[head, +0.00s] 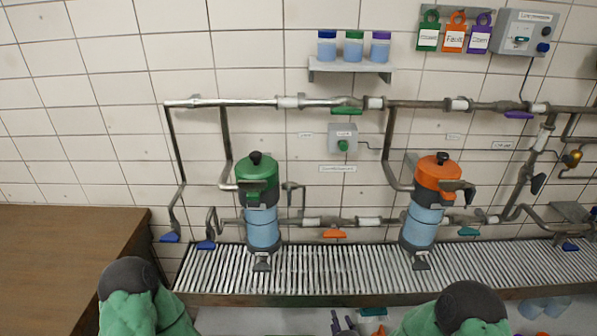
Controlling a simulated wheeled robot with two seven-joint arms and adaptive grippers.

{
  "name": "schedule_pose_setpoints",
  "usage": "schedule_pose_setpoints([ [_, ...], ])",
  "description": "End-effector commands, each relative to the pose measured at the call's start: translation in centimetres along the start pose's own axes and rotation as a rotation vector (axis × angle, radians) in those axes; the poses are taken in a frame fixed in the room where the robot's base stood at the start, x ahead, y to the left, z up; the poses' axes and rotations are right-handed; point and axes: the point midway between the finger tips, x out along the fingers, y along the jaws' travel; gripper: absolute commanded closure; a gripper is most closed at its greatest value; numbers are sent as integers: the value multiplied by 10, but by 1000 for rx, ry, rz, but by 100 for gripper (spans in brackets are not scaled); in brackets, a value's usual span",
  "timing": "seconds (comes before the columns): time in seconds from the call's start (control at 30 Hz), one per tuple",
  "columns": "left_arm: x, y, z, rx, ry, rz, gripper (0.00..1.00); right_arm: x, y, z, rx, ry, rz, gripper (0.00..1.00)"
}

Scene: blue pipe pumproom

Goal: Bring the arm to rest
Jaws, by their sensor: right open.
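My right gripper (343,318) shows only in part at the bottom edge of the head view, with its dark fingers apart. It appears empty, in front of the slatted ledge. The sleeve of my right arm (420,322) is green with a dark round cap, at the bottom right of centre. My left arm (130,305), also green with a dark cap, shows at the bottom left. My left gripper is out of the picture.
A metal slatted ledge (320,272) runs below the wall pipes. A green-topped canister (262,228) and an orange-topped canister (420,228) stand over it. A wooden table (65,250) is at left. A wall shelf (350,67) holds three jars.

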Motion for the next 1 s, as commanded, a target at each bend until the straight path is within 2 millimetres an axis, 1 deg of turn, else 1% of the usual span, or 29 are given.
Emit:
schedule_pose_setpoints([
  [0.03, 0, 0, 0, 0, 0, 0, 56, 0, -14, 7, 81, -23, -65, 56],
  [0.13, 0, 0, 0, 0, 0, 0, 56, -3, -45, 22, 285, -93, -207, 56],
  [0.27, 0, 0, 0, 0, 0, 0, 56, -19, -89, 40, 567, -231, -382, 56],
  [0.3, 0, 0, 0, 0, 0, 0, 56, -26, -102, 45, 652, -283, -430, 56],
  [0.37, 0, 0, 0, 0, 0, 0, 56, -38, -121, 52, 778, -370, -497, 56],
  [0.4, 0, 0, 0, 0, 0, 0, 56, -47, -134, 56, 859, -433, -538, 56],
  [0.47, 0, 0, 0, 0, 0, 0, 56, -62, -151, 62, 976, -533, -591, 56],
  [0.5, 0, 0, 0, 0, 0, 0, 56, -72, -161, 65, 1047, -600, -621, 56],
  [0.6, 0, 0, 0, 0, 0, 0, 56, -96, -182, 70, 1194, -756, -672, 56],
  [0.7, 0, 0, 0, 0, 0, 0, 56, -114, -196, 73, 1295, -879, -699, 56],
  [0.8, 0, 0, 0, 0, 0, 0, 56, -125, -203, 74, 1350, -951, -709, 56],
  [0.87, 0, 0, 0, 0, 0, 0, 56, -129, -204, 74, 1365, -974, -712, 56],
  [1.0, 0, 0, 0, 0, 0, 0, 56, -129, -205, 74, 1367, -976, -712, 56],
])
